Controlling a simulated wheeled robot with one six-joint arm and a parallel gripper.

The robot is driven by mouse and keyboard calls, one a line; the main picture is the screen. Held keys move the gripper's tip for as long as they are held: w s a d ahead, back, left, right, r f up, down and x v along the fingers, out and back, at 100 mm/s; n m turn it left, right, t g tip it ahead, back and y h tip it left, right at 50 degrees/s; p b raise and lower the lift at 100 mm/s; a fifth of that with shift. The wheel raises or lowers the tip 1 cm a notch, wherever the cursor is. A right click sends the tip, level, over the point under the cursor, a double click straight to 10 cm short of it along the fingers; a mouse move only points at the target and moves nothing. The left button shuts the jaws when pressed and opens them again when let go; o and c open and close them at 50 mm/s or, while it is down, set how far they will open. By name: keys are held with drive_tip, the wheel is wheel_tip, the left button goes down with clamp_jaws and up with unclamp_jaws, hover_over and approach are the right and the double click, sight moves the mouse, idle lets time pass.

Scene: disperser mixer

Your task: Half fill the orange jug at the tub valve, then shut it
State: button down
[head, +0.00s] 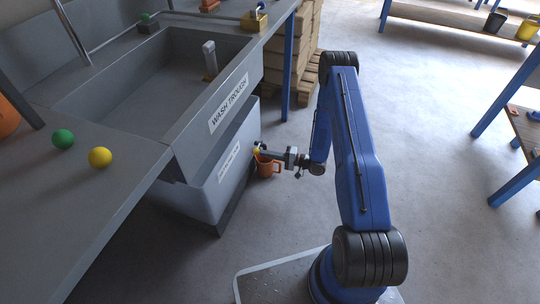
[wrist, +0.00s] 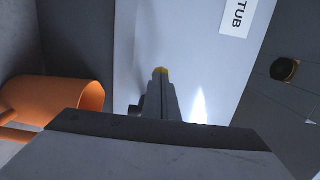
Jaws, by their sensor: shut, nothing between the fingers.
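The grey-white tub (head: 232,165) stands under the wash trough, with a label on its side. The tub also fills the middle of the wrist view (wrist: 205,65). The orange jug (head: 267,169) is at the tub's right side, just below my gripper (head: 266,154). In the wrist view the jug (wrist: 55,98) is at the left, apart from the fingers; its inside is mostly hidden. My gripper (wrist: 160,95) is shut and empty, pointing at the tub. A small yellow part (wrist: 160,70), apparently the valve's, shows at the fingertips; whether they touch it I cannot tell.
The wash trough (head: 190,135) overhangs the tub. A green ball (head: 63,138) and a yellow ball (head: 100,157) lie on the bench at left. Cartons on a pallet (head: 300,75) stand behind. The floor at right is clear up to the blue-legged tables.

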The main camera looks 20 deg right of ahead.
drive_tip(key=shift+w+a, duration=0.2)
drive_tip(key=shift+a, duration=0.6)
